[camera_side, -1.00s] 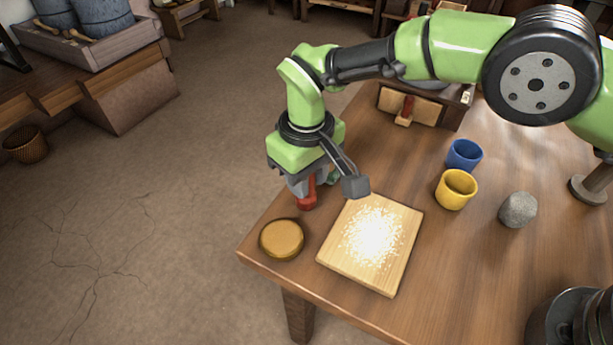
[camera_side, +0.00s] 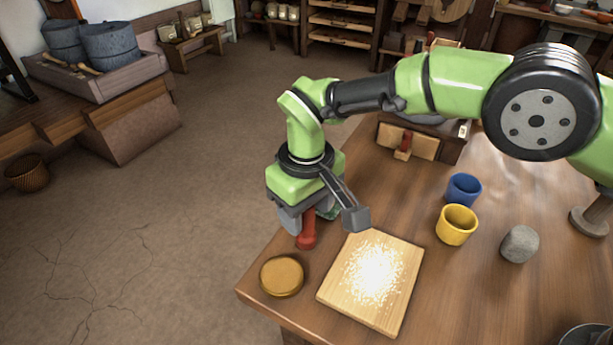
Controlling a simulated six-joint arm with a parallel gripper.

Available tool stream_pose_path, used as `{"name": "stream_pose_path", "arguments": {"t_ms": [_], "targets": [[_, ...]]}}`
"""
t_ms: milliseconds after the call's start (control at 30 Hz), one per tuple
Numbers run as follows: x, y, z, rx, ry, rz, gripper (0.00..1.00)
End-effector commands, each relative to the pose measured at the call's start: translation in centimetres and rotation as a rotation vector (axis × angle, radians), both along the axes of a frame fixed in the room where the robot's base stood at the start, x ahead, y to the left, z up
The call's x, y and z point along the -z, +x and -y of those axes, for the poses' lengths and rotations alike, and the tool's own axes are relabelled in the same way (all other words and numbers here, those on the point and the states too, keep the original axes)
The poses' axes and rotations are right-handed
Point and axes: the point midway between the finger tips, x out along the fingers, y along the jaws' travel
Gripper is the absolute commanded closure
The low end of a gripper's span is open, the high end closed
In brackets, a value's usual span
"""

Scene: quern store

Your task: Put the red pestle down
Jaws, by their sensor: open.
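The red pestle (camera_side: 306,234) stands upright near the table's left edge, behind the round tan lid-like disc (camera_side: 282,275) and left of the wooden board. My gripper (camera_side: 306,215) is directly above and around the pestle's upper part, pointing down. Its jaws are open, with one grey finger showing to the left of the pestle. The pestle's top is hidden by the gripper. Its foot appears to rest on the table (camera_side: 450,285).
A wooden board (camera_side: 332,289) with pale grains lies just right of the pestle. A yellow cup (camera_side: 456,225), blue cup (camera_side: 464,189) and grey stone (camera_side: 520,244) stand farther right. A wooden box (camera_side: 410,141) is behind. Bare table lies between the board and cups.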

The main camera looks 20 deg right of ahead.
Motion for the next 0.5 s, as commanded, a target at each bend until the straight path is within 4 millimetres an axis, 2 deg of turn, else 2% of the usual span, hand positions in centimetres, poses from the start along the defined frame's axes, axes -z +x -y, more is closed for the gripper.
{"name": "stream_pose_path", "arguments": {"t_ms": [100,300,500], "targets": [[-2.8,0.1,0.0,-0.001,0.003,0.005,0.47],[-7.1,0.0,0.0,0.0,0.003,0.004,0.47],[-9.8,0.0,0.0,-0.001,0.001,0.003,0.47]]}}
